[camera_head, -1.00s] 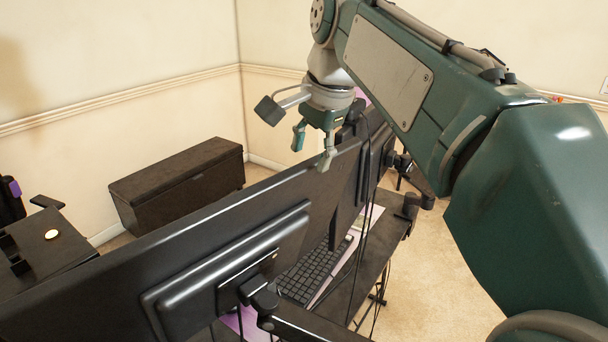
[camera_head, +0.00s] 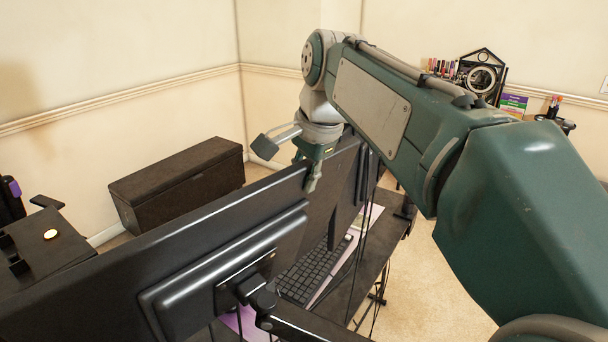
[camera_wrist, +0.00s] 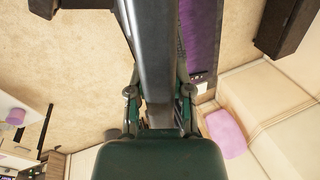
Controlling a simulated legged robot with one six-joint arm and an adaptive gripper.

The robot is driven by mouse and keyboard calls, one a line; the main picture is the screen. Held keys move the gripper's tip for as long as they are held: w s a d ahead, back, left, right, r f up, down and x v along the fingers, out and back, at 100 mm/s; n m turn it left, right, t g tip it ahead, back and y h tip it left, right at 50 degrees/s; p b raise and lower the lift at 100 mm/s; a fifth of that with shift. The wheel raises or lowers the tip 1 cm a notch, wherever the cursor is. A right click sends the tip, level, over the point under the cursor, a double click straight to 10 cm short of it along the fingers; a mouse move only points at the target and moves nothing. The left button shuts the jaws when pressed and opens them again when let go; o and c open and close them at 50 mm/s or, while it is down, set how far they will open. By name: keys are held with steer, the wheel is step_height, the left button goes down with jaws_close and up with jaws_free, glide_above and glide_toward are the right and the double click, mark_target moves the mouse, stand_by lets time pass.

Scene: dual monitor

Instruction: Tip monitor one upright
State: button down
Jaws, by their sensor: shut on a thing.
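The near monitor (camera_head: 120,270) is a large black screen seen from behind, filling the lower left of the head view. A second black monitor (camera_head: 369,180) stands beyond it on the right. My gripper (camera_head: 312,176) is shut on the near monitor's top edge, toward its right end. One finger shows on the back face; the other is hidden behind the screen. In the wrist view, the dark monitor edge (camera_wrist: 152,45) runs down between the two fingers of my gripper (camera_wrist: 160,92). I cannot tell which monitor is monitor one.
A monitor arm (camera_head: 310,325) and hanging cables (camera_head: 362,235) are behind the screens. A keyboard (camera_head: 312,272) lies on the dark desk (camera_head: 375,240). A dark chest (camera_head: 180,180) stands by the wall. Carpet (camera_head: 430,275) is open on the right.

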steer(key=shift+w, duration=0.1)
steer(key=shift+w+a+f+g, duration=0.2)
steer(key=shift+w+a+g, duration=0.1)
steer(key=shift+w+a, duration=0.1)
steer(key=shift+w+a+f+h, duration=0.15)
steer(key=shift+w+a+f, duration=0.15)
steer(key=shift+w+a, duration=0.25)
steer(key=shift+w+a+f+h, duration=0.15)
steer(key=shift+w+a+f, duration=0.2)
steer(key=shift+w, duration=0.2)
steer(key=shift+r, duration=0.1)
steer(key=c, duration=0.5)
jaws_free()
steer(key=shift+w+a, duration=0.1)
steer(key=shift+a, duration=0.05)
